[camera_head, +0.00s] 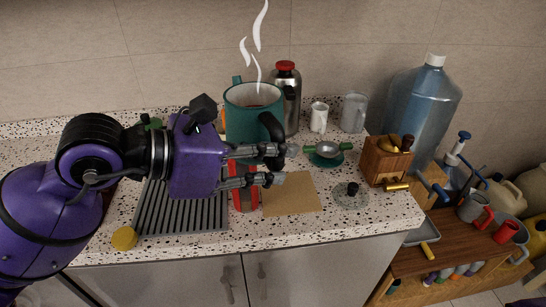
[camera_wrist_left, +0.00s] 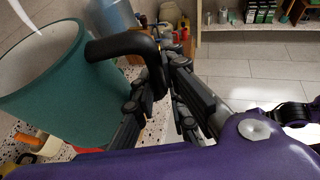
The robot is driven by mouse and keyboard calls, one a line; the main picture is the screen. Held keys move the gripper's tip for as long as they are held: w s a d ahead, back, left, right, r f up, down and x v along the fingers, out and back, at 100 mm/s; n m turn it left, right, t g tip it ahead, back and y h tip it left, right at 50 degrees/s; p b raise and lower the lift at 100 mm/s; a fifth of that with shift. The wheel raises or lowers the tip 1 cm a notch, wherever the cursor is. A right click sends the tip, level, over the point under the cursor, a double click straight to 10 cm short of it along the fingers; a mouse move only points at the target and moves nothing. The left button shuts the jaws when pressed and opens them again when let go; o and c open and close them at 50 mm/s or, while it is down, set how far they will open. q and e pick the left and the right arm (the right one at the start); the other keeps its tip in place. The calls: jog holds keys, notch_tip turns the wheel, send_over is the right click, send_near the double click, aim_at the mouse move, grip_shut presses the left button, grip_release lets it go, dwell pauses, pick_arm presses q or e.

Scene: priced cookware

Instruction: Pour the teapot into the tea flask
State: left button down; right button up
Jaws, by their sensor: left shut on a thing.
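The teapot (camera_head: 250,118) is a large green pot with a black handle, upright and open at the top, with white steam above it. It fills the left of the left wrist view (camera_wrist_left: 55,92). My left gripper (camera_head: 280,165) is shut on its black handle, which also shows in the left wrist view (camera_wrist_left: 122,45) running to the fingers (camera_wrist_left: 165,85). The steel flask with a red top (camera_head: 288,92) stands upright just behind and right of the teapot; the teapot partly hides it. Whether the teapot's base touches the counter is hidden.
A red upright object (camera_head: 245,198) stands below my fingers, partly hidden. A ribbed grey rack (camera_head: 185,212), brown mat (camera_head: 292,196), strainer (camera_head: 327,148), two cups (camera_head: 319,117), wooden grinder box (camera_head: 384,160) and large water bottle (camera_head: 424,105) surround it.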

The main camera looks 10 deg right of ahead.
aim_at(275, 130)
pick_arm(q)
jog(key=shift+s+r+n+g+h+p, duration=0.2)
jog(key=shift+r+n+g+p, duration=0.2)
jog(key=shift+r+n, duration=0.55)
jog(key=shift+s+r+n+g+h+p, duration=0.25)
jog(key=shift+r+n+g, duration=0.3)
jog(key=shift+r, duration=0.65)
jog(key=shift+w, duration=0.1)
jog(key=shift+r, duration=0.3)
jog(key=shift+r+n, duration=0.1)
jog(key=shift+n, duration=0.2)
jog(key=shift+w+r, duration=0.1)
jog(key=shift+r, duration=0.1)
jog(key=shift+r, duration=0.1)
jog(key=shift+r, duration=0.1)
